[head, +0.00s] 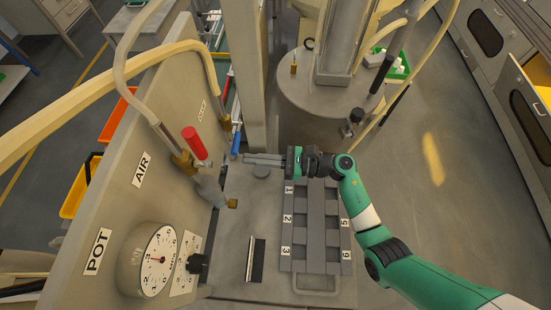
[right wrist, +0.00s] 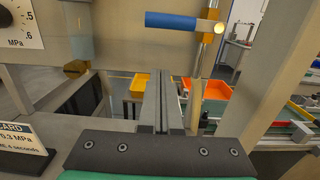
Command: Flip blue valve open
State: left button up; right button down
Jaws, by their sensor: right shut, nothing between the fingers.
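The blue valve handle (head: 237,138) shows on the right side of the tan panel in the head view, near a brass fitting. In the right wrist view the blue handle (right wrist: 180,20) lies level across the top, joined at its right end to a brass pipe (right wrist: 206,50). My right gripper (head: 248,159) is shut and empty, its fingers pointing left towards the panel, just below the handle in the picture. In the right wrist view the closed fingers (right wrist: 168,78) stand below the handle, apart from it. My left gripper is out of view.
A red valve handle (head: 194,142) sits on the panel labelled AIR. A pressure gauge (head: 150,258) is nearer. A grey numbered rack (head: 317,230) stands on the bench under my right wrist. A tan upright post (head: 238,70) rises just beyond the blue handle.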

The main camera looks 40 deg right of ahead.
aim_at(236, 143)
jog(key=r, duration=0.1)
jog(key=r+p, duration=0.1)
jog(key=r, duration=0.2)
jog(key=shift+w+a, duration=0.25)
jog(key=shift+a, duration=0.05)
jog(key=shift+p, duration=0.45)
jog(key=shift+r+m, duration=0.15)
jog(key=shift+m, duration=0.15)
